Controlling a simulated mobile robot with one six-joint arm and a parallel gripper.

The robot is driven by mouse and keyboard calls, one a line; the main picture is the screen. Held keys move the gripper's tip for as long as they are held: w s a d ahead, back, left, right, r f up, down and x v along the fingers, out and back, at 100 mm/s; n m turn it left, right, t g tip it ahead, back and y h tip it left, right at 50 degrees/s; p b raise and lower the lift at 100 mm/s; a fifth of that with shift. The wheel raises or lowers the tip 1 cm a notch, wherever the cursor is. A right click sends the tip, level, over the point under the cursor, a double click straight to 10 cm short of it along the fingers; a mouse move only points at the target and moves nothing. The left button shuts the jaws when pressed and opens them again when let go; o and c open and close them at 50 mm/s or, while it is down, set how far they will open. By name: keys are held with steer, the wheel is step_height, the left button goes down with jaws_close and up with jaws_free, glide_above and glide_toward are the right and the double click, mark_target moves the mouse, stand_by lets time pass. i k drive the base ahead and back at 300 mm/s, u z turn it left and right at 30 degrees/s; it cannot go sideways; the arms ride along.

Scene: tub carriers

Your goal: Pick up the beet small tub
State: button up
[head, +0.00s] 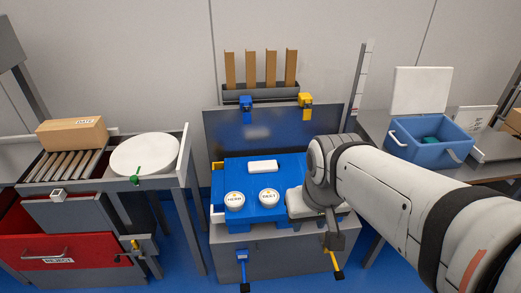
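Two small round tubs with white lids stand side by side on the blue carrier (218,190) in the middle. The left tub (234,201) has a label that seems to read HERB. The right tub (268,197) has a label too small to read surely; it may be the beet tub. My arm reaches in from the right, and its dark end with my gripper (335,240) hangs in front of the carrier's right side, apart from both tubs. The fingers are not clear enough to tell open from shut. The arm hides the carrier's right part.
A white block (262,167) lies behind the tubs. A dark upright panel (255,130) stands behind the carrier. To the left are a roller tray with a cardboard box (72,133), a white disc (145,154) and a red drawer (50,245). A blue bin (420,150) stands right.

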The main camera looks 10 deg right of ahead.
mark_target(269, 198)
steer(key=u, duration=0.05)
steer(key=i, duration=1)
steer(key=z, duration=0.05)
